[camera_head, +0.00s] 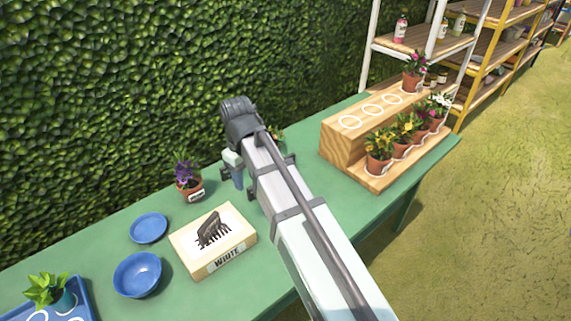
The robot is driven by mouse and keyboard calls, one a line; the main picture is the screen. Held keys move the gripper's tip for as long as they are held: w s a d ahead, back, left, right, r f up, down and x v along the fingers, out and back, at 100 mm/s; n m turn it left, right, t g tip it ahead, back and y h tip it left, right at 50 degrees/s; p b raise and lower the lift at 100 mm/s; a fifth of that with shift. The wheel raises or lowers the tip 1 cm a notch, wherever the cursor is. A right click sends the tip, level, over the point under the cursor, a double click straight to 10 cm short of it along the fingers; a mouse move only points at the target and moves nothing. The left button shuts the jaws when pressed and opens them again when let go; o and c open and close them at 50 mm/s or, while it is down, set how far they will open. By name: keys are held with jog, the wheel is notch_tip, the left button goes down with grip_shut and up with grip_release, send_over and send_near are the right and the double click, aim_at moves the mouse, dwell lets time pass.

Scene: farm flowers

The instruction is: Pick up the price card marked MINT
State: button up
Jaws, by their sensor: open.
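No card that I can read as MINT shows. A small white label (196,196) sits on the front of a terracotta pot (189,186) with purple flowers; its lettering is too small to read. My gripper (238,180) is just right of this pot, pointing down over the green table, partly hidden by my arm. It is open and nothing shows between its fingers. A larger label (229,257) on the front of a wooden box (185,248) seems to read WHITE or similar.
Blue plate (149,228) and blue bowl (137,275) lie left of the box. A blue tray (75,300) with a potted plant is at lower left. A wooden stepped stand (340,145) with several potted flowers is at right. A hedge (120,90) borders the table.

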jog(key=w+d+f+m, duration=0.1)
jog(key=w+d+m, duration=0.25)
jog(key=w, duration=0.45)
jog(key=w+d+f+m, duration=0.1)
jog(key=w+d+m, duration=0.1)
jog(key=w+m, duration=0.5)
jog(key=w+d+f+m, duration=0.1)
jog(key=w+d+m, duration=0.15)
jog(key=w, duration=0.75)
jog(key=f+m, duration=0.2)
jog(key=f, duration=0.2)
jog(key=f+m, duration=0.3)
jog(key=f, duration=0.2)
jog(key=f+m, duration=0.3)
jog(key=f, duration=0.1)
jog(key=shift+w+d+f, duration=0.3)
jog(key=shift+d, duration=0.05)
jog(key=shift+c, duration=0.5)
grip_shut()
